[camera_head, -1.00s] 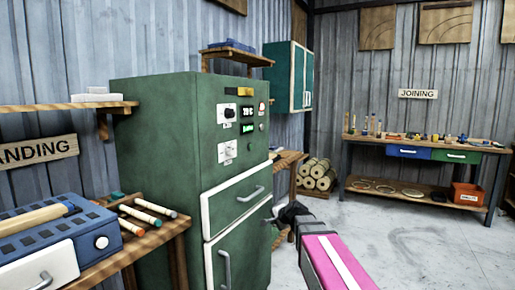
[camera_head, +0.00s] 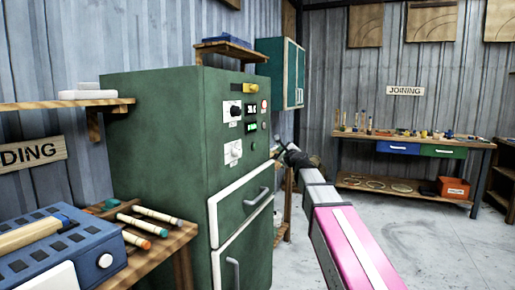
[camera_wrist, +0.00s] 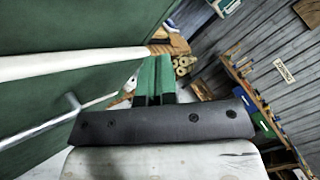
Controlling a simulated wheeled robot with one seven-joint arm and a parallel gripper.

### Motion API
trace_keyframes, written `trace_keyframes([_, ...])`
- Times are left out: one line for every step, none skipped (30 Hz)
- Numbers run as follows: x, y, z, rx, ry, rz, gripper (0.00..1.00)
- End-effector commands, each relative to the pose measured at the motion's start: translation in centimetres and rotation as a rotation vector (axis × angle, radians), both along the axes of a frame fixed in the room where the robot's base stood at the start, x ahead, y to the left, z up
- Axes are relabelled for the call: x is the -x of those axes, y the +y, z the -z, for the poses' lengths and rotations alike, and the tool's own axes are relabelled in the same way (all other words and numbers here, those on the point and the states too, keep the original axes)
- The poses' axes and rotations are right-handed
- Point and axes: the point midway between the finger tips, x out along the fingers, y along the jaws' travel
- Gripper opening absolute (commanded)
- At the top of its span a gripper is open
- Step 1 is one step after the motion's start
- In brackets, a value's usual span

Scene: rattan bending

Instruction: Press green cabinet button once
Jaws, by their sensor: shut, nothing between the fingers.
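The tall green cabinet (camera_head: 160,150) stands left of centre, with two white-edged doors with handles below its control panel. The panel carries a black knob on a white plate (camera_head: 233,110), a dark display (camera_head: 251,109), a green-lit display (camera_head: 250,127), a red-and-white round control (camera_head: 264,105) and a lower white knob plate (camera_head: 234,151). I cannot clearly make out which small part is the green button. My gripper (camera_head: 282,144) appears just right of the panel, touching nothing that I can see. In the wrist view its green fingers (camera_wrist: 153,78) are together and empty, beside the cabinet front.
A wooden bench (camera_head: 180,250) with rattan sticks and a blue box (camera_head: 60,255) stands left of the cabinet. A shelf (camera_head: 232,50) juts above it. The joining workbench (camera_head: 345,152) is at the back right. Open floor (camera_head: 420,235) lies to the right.

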Motion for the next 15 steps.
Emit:
trace_keyframes([0.0,0.0,0.0,-0.002,0.000,0.001,0.00])
trace_keyframes([0.0,0.0,0.0,-0.002,0.000,0.001,0.00])
trace_keyframes([0.0,0.0,0.0,-0.002,0.000,0.001,0.00])
trace_keyframes([0.0,0.0,0.0,-0.001,0.000,0.001,0.00])
trace_keyframes([0.0,0.0,0.0,-0.001,0.000,0.000,0.00])
trace_keyframes([0.0,0.0,0.0,0.000,0.000,0.000,0.00])
trace_keyframes([0.0,0.0,0.0,0.000,0.000,0.000,0.00])
trace_keyframes([0.0,0.0,0.0,0.000,0.000,0.000,0.00])
trace_keyframes([0.0,0.1,0.0,0.000,0.000,0.000,0.00])
trace_keyframes([0.0,0.1,0.0,0.001,0.000,0.000,0.00])
trace_keyframes([-0.1,0.2,0.0,0.001,0.000,-0.001,0.00])
trace_keyframes([-0.2,0.4,0.0,0.001,0.000,-0.001,0.00])
trace_keyframes([-0.2,0.6,0.0,0.001,0.000,-0.001,0.00])
trace_keyframes([-0.3,0.8,0.0,0.001,0.000,-0.002,0.00])
trace_keyframes([-0.5,1.1,0.0,0.001,0.000,-0.002,0.00])
